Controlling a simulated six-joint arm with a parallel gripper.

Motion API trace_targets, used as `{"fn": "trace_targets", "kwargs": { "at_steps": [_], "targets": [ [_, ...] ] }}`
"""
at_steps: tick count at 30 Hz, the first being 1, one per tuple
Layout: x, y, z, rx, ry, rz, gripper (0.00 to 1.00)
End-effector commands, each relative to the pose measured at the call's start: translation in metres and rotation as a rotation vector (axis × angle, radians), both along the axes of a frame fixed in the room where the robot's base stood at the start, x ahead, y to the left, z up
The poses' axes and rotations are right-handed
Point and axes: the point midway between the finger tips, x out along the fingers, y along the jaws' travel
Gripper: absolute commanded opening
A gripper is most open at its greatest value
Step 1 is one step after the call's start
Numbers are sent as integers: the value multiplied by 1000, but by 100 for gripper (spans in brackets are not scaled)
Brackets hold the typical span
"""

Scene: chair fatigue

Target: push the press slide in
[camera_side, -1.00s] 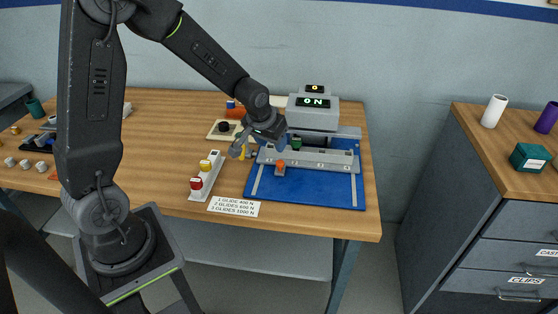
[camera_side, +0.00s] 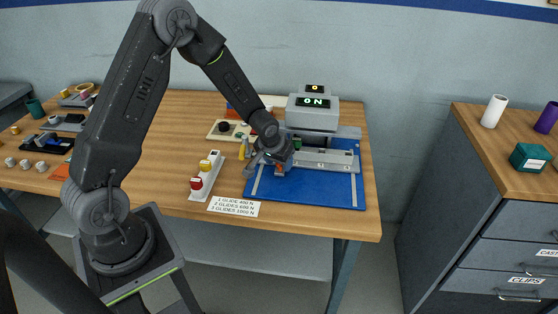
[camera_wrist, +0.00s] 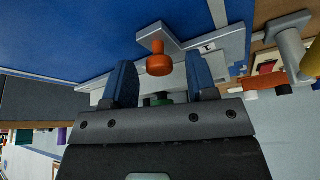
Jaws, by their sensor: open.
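The press slide is a long grey bar (camera_side: 332,159) on the blue base plate (camera_side: 330,192). An orange knob (camera_wrist: 159,62) stands on a short grey tab at its front; in the side view it is mostly hidden behind my gripper (camera_side: 266,163). In the wrist view the slide (camera_wrist: 205,44) lies beyond my gripper (camera_wrist: 162,80). Its two blue fingers are open and apart, with the knob between their lines near the tips and nothing held. I cannot tell whether a finger touches the knob. A green part (camera_wrist: 160,99) shows between the fingers.
The grey press housing (camera_side: 318,116) stands behind the slide, with a lit "ON" display. A white rack (camera_side: 206,176) with red and yellow pieces and a label card (camera_side: 234,206) lie left of the base. A cream tray (camera_side: 221,130) sits behind. The plate's front is clear.

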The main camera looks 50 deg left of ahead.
Motion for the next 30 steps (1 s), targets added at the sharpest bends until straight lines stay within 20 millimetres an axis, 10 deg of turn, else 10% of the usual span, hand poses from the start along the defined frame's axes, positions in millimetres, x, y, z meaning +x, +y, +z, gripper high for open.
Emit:
{"fn": "trace_targets", "kwargs": {
  "at_steps": [16, 30],
  "targets": [
    [0, 0, 0, 0, 0, 0, 2],
    [17, 18, 0, 1, 2, 4, 0]
  ]
}}
